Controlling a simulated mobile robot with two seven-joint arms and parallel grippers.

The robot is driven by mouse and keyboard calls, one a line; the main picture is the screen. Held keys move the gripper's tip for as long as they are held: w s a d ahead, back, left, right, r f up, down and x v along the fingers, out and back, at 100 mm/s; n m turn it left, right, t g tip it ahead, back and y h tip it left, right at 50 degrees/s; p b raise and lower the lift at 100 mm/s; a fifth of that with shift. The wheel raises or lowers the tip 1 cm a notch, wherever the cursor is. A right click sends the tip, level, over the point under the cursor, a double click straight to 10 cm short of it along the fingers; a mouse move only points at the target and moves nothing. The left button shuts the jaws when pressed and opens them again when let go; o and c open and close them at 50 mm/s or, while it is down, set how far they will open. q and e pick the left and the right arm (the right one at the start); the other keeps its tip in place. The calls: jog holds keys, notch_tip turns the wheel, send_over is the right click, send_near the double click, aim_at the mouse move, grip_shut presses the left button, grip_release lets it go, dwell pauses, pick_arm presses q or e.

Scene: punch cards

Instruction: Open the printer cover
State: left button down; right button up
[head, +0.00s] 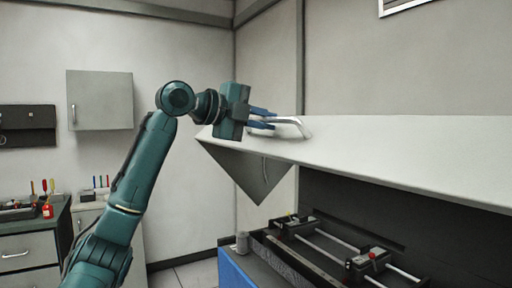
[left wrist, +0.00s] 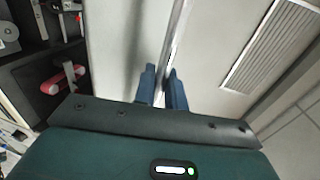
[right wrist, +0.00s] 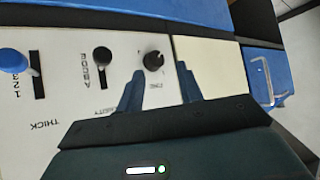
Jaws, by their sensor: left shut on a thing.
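The printer cover (head: 400,150) is a long pale panel, raised above the printer's dark inside. My left gripper (head: 268,118) is shut on the cover's curved metal handle (head: 296,124) at the cover's left part. In the left wrist view, the blue fingers (left wrist: 162,88) close around the handle bar (left wrist: 178,35). The printer body (head: 235,274) has a blue side, and its inside shows under the cover. In the right wrist view, my right gripper (right wrist: 163,82) has its fingers apart with nothing between them, over the printer's control panel (right wrist: 115,45).
Metal rails (head: 335,240) with black carriages lie inside the printer. The panel has a blue knob (right wrist: 12,60) and black knobs. A metal handle (right wrist: 262,80) sits on a blue part to the right. A wall cabinet (head: 100,100) and a tool bench (head: 35,245) stand at left.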

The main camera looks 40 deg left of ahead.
pick_arm(q)
jog(key=shift+g, duration=0.5)
jog(key=w+r, duration=0.1)
jog(key=r, duration=0.3)
jog(key=w+d+r, duration=0.1)
jog(key=r, duration=0.1)
jog(key=shift+w+d, duration=0.1)
jog(key=shift+w, duration=0.2)
jog(key=shift+w+d+r+y, duration=0.1)
jog(key=shift+w+r+y, duration=0.2)
jog(key=shift+w+r, duration=0.35)
jog(key=shift+s+r, duration=0.1)
jog(key=shift+s, duration=0.05)
jog(key=c, duration=1.5)
grip_release()
jog(key=shift+c, duration=0.2)
jog(key=b+v, duration=0.1)
jog(key=v, duration=1.2)
jog(key=shift+r+b, duration=0.25)
jog(key=shift+b, duration=0.1)
jog(key=shift+c, duration=0.3)
